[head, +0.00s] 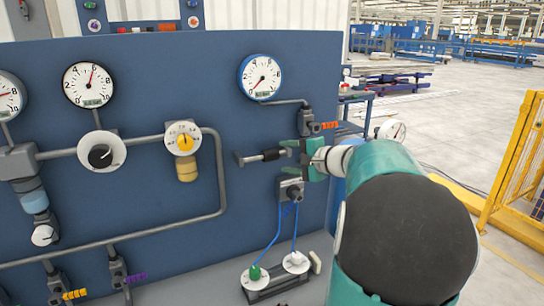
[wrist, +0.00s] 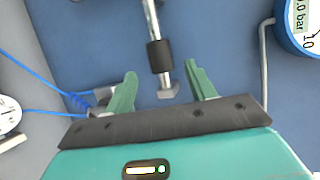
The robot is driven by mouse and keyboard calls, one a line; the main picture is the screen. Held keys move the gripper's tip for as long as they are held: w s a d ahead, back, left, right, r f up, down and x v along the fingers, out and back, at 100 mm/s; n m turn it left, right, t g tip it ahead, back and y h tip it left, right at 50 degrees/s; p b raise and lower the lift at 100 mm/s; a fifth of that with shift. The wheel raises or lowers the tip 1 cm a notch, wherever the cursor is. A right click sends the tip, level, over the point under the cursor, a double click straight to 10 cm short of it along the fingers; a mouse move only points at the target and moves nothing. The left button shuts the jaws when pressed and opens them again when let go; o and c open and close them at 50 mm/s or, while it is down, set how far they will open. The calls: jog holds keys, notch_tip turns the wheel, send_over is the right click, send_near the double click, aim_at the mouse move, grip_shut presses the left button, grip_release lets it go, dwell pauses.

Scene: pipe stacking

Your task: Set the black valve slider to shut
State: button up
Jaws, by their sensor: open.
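The black valve slider (head: 271,154) is a short dark sleeve on a grey horizontal rod on the blue panel. In the wrist view the slider (wrist: 160,55) sits just beyond my fingertips, with the rod's near end stop (wrist: 168,91) between the fingers. My gripper (head: 284,157) has teal fingers and comes from the right; it also shows in the wrist view (wrist: 161,72). The fingers are open, apart on either side of the rod's line, and hold nothing. Whether a finger touches the rod or slider cannot be told. In the head view the gripper hides the rod's right end.
A round gauge (head: 261,77) with a pipe is above the slider. A grey fitting (head: 291,191) with blue cables sits below, leading to green and white buttons (head: 275,270). Bare panel lies between pipe and rod.

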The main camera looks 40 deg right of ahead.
aim_at(275, 155)
jog(key=x, duration=0.6)
jog(key=shift+r, duration=0.1)
